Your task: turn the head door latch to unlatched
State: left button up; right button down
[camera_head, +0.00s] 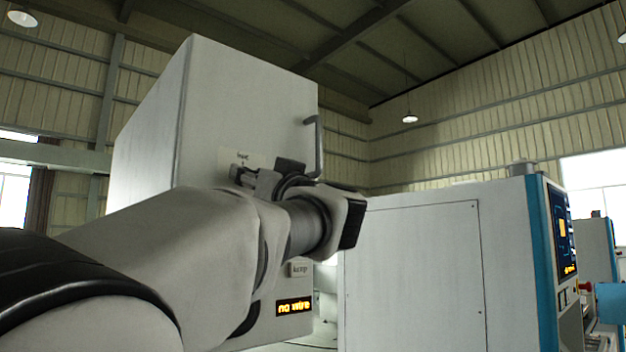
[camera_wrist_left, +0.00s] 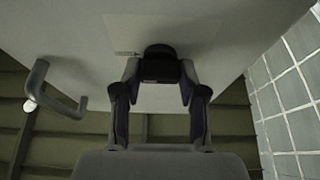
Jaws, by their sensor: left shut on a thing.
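The head door is the light grey front panel (camera_head: 255,95) of a tall cabinet in the head view. The dark latch knob (camera_wrist_left: 160,64) shows on the panel in the left wrist view, beside a small printed label. My left gripper (camera_wrist_left: 160,75) has a finger on each side of the knob and is shut on it. In the head view my left gripper (camera_head: 250,178) is at the panel by the label plate (camera_head: 228,158), and my wrist and fingers hide most of the latch. The latch's exact angle cannot be told. My right gripper is not in view.
A grey bar handle (camera_head: 315,145) stands out from the panel's right edge; it also shows in the left wrist view (camera_wrist_left: 55,93). A "no wire" display (camera_head: 294,307) glows below my wrist. A grey machine cabinet (camera_head: 415,265) with a blue edge stands to the right.

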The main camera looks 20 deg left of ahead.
pick_arm(q)
jog(key=shift+n, duration=0.3)
jog(key=shift+w+r+n+g+h+p, duration=0.1)
jog(key=shift+n+g+h+p, duration=0.2)
jog(key=shift+n+g+p, duration=2.3)
jog(key=shift+w+r+n+g+h+p, duration=0.1)
jog(key=shift+n+g+h+p, duration=0.45)
jog(key=shift+n, duration=4.1)
jog(key=shift+r+n+g+h+p, duration=0.1)
jog(key=shift+n+g+p, duration=1.45)
jog(key=shift+n, duration=2.1)
jog(key=shift+t+p, duration=0.3)
jog(key=shift+p, duration=0.05)
jog(key=o, duration=1.1)
jog(key=shift+o, duration=0.2)
jog(key=shift+w+f, duration=0.1)
jog(key=shift+w, duration=0.05)
